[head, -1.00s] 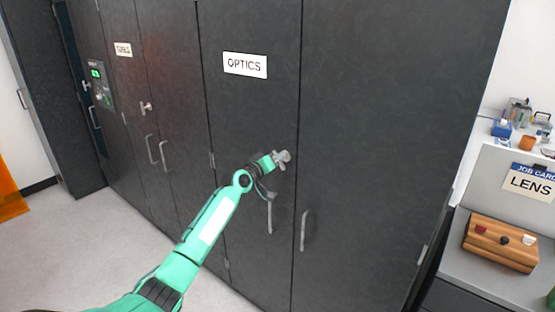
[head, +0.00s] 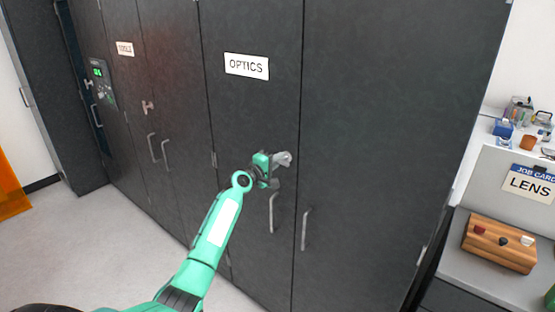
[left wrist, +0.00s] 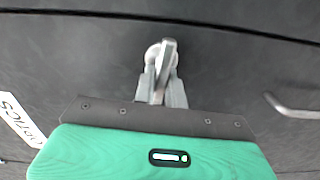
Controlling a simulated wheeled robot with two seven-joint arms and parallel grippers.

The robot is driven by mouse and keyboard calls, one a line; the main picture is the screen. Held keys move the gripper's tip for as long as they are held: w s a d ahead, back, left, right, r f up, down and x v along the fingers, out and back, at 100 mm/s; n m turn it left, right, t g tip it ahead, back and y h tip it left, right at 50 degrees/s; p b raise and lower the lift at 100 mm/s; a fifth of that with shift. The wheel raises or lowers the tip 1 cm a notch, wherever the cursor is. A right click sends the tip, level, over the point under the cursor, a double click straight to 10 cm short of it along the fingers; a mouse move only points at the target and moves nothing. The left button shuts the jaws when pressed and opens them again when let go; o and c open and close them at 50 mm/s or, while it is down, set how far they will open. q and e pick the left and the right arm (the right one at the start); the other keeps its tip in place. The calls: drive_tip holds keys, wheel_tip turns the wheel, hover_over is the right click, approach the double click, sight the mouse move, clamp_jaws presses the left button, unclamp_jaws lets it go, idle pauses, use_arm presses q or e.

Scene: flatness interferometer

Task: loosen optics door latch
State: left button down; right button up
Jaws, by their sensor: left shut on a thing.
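The optics door (head: 250,110) is a dark cabinet door with a white OPTICS label (head: 246,66). Its latch (head: 284,158) is a grey metal handle near the door's right edge, partly hidden by my gripper in the head view. In the left wrist view the latch (left wrist: 167,58) is a lever on a round base. My left gripper (left wrist: 160,88) is shut on the latch lever, with a grey finger on either side. It also shows in the head view (head: 274,165). My right gripper is not in view.
A similar latch (head: 147,107) is on the TOOLS cabinet to the left. A bench at the right holds a wooden block (head: 499,244) and a LENS card (head: 531,184). Grey floor is clear at the left.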

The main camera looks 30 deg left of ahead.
use_arm(q)
drive_tip(key=shift+n, duration=0.3)
drive_tip(key=c, duration=1.5)
unclamp_jaws()
drive_tip(key=shift+o, duration=0.2)
drive_tip(key=s+a+b, duration=0.1)
drive_tip(key=s+b, duration=0.2)
drive_tip(key=s, duration=1)
drive_tip(key=shift+s, duration=0.4)
drive_tip(key=shift+a+f, duration=0.1)
